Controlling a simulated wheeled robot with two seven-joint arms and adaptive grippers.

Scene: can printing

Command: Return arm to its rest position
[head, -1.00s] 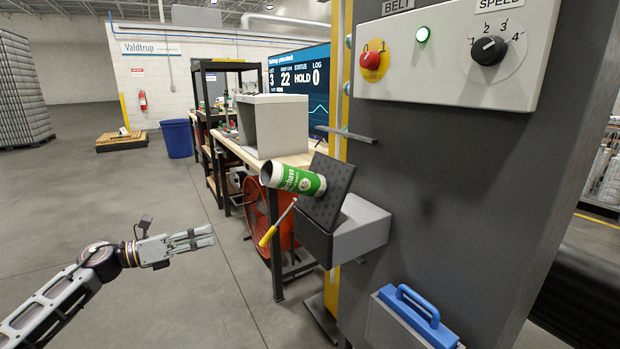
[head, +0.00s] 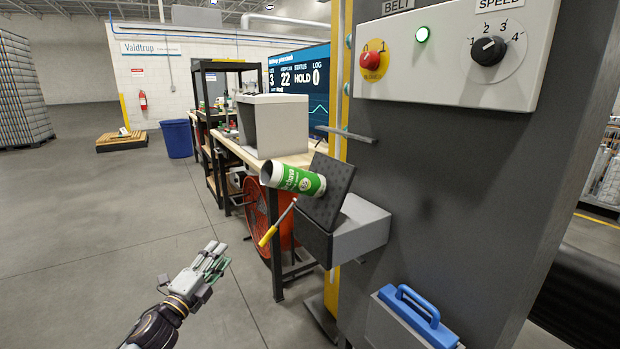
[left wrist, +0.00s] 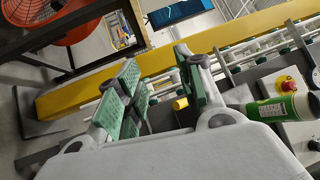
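A green and white can (head: 293,180) lies tilted against the dark plate of the grey fixture (head: 362,228), well apart from my gripper. The can also shows in the left wrist view (left wrist: 278,110) at the right edge. My right gripper is in neither view.
The dark machine column (head: 450,180) with its control panel (head: 460,60) fills the right. A yellow-handled lever (head: 268,235) sticks out below the can. A workbench (head: 245,153) and a red fan (head: 262,212) stand behind.

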